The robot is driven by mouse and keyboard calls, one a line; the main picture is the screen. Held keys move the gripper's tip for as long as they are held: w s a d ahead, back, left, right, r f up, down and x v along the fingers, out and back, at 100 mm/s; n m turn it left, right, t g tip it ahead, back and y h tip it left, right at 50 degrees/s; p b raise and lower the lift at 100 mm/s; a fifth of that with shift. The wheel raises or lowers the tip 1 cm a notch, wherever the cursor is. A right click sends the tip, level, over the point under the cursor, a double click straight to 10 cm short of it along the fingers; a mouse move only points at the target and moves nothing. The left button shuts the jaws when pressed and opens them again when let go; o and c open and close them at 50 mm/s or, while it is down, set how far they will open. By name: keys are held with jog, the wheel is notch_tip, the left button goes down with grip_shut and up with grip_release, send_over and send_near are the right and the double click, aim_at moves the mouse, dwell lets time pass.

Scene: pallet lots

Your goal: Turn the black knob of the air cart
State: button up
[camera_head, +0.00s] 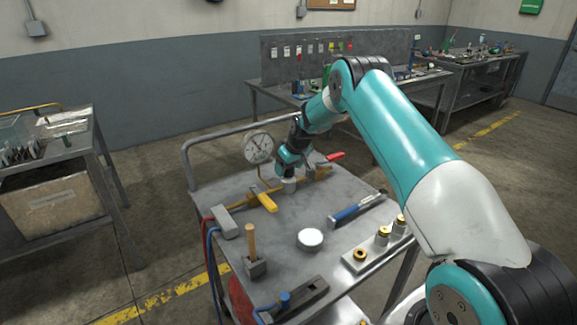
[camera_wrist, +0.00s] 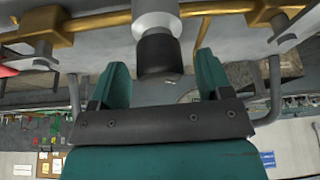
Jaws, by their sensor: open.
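The air cart (camera_head: 290,225) is a grey metal cart with a brass pipe line, a round gauge (camera_head: 258,148), a yellow lever (camera_head: 266,201) and a red lever (camera_head: 335,156). In the wrist view the black knob (camera_wrist: 160,56) sits on a silver stem joined to the brass pipe (camera_wrist: 215,9). My gripper (camera_wrist: 158,68) is open, with one teal finger on each side of the knob and a visible gap on both sides. In the head view my gripper (camera_head: 288,168) is over the pipe line and hides the knob; only a pale fitting shows beneath it.
On the cart lie a blue-handled tool (camera_head: 356,209), a round white-topped tin (camera_head: 310,239), a wooden-handled tool (camera_head: 251,245) and brass fittings (camera_head: 383,235). A side cart (camera_head: 100,160) stands at left. A workbench (camera_head: 425,85) stands behind.

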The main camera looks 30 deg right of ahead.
jog(key=shift+w+f, duration=0.1)
jog(key=shift+f, duration=0.25)
jog(key=c, duration=0.9)
jog(key=shift+a+f+m+b, duration=0.1)
jog(key=shift+f+m+b, duration=0.05)
jog(key=shift+m+b, duration=0.55)
jog(key=shift+r+m+h, duration=0.2)
jog(key=shift+m+h, duration=0.2)
jog(key=o, duration=0.9)
jog(key=shift+r, duration=0.1)
jog(key=b+v, duration=0.2)
jog(key=v, duration=1.5)
jog(key=shift+b, duration=0.4)
